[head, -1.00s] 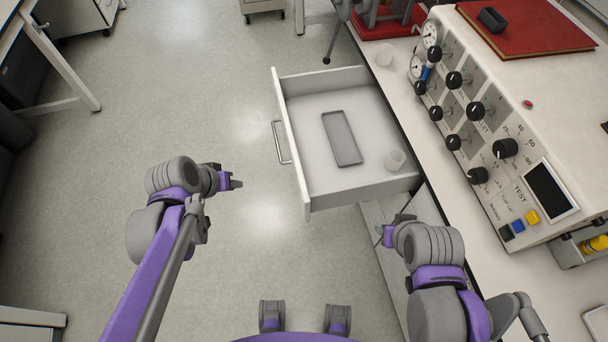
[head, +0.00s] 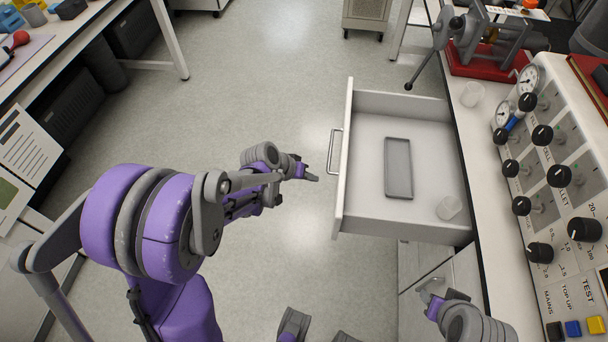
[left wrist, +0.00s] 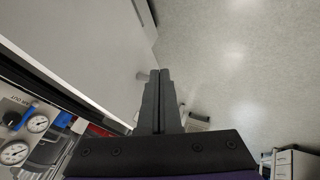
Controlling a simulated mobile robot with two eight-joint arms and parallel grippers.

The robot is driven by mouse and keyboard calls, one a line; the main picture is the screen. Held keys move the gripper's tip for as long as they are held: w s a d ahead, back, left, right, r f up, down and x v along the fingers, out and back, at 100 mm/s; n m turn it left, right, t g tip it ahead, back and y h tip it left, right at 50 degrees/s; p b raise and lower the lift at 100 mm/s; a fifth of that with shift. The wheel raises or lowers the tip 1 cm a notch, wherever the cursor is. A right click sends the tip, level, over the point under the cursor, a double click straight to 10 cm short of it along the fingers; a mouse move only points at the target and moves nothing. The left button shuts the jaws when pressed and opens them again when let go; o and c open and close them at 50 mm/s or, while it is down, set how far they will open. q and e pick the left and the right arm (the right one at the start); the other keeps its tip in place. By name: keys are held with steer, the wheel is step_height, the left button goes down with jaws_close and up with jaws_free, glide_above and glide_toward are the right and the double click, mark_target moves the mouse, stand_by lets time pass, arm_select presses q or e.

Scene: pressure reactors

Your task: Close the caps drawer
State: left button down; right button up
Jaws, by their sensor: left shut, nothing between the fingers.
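The white caps drawer (head: 345,118) is pulled out from under the bench, with a grey handle (head: 333,152) on its front. It holds a shallow grey tray (head: 398,168) and a small translucent cup (head: 449,207). My left gripper (head: 314,178) is shut and empty, just outside the drawer front below the handle in the picture, seemingly with a small gap. In the left wrist view, the shut fingers (left wrist: 160,80) point along a large white panel, probably the drawer front. My right gripper (head: 432,303) is by the cabinet below the drawer; its fingers are too unclear to judge.
The bench top (head: 482,150) carries a control panel with knobs and gauges (head: 530,75), a red-based device (head: 490,62) and another cup (head: 472,94). Open floor (head: 270,80) lies left of the drawer. A second table (head: 110,22) stands at the upper left.

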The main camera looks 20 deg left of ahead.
mark_target(452, 197)
arm_select(q)
steer(key=shift+w+d+f, duration=0.35)
steer(key=shift+w+d, duration=0.05)
steer(key=shift+d, duration=0.4)
steer(key=shift+w+d+f, duration=0.35)
steer(key=shift+w+d, duration=0.05)
steer(key=shift+d, duration=0.45)
steer(key=shift+w+d+f, duration=0.35)
steer(key=shift+w+d, duration=0.05)
steer(key=shift+d, duration=0.4)
steer(key=w+d+b, duration=0.1)
steer(key=w+d, duration=0.2)
steer(key=d, duration=0.8)
steer(key=w+d, duration=0.3)
steer(key=d, duration=0.8)
steer(key=w+d+b, duration=0.1)
steer(key=w+d, duration=0.2)
steer(key=d, duration=0.8)
steer(key=shift+w+d+b, duration=0.1)
steer(key=shift+w+b, duration=0.15)
steer(key=shift+b, duration=0.05)
steer(key=shift+w+d, duration=0.15)
steer(key=shift+d, duration=0.45)
steer(key=shift+d+r, duration=0.1)
